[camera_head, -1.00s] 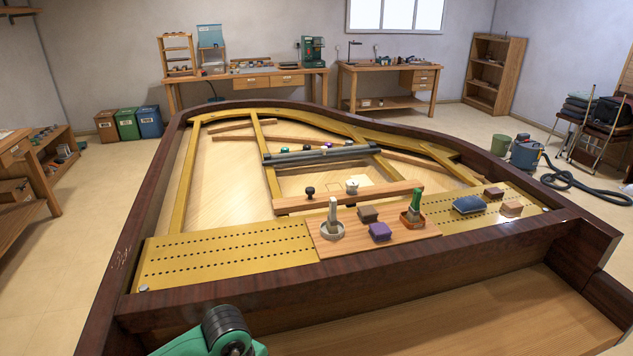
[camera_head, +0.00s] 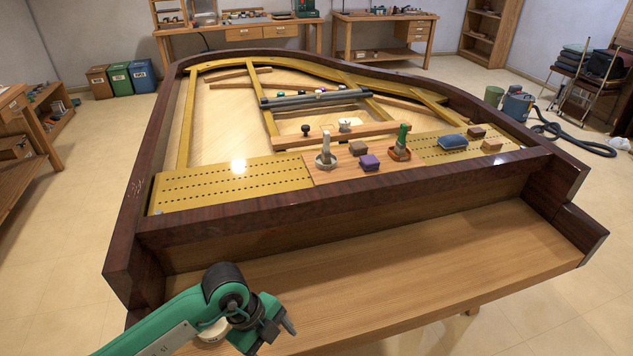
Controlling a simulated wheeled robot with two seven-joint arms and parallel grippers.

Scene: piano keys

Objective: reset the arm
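My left arm comes in from the lower left, green with a black joint. My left gripper (camera_head: 288,327) is over the left part of the bare wooden key shelf (camera_head: 400,262) at the front of the piano body. Its fingers are small and seen from the side, so I cannot tell whether they are open or shut. No object shows at its fingertips. My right arm and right gripper are not in view.
The dark piano rim (camera_head: 330,208) stands behind the shelf. A wooden board (camera_head: 335,172) on the gold plate carries a purple block (camera_head: 370,162), a brown block (camera_head: 358,148) and two brushes in dishes. A blue pad (camera_head: 452,142) lies to the right.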

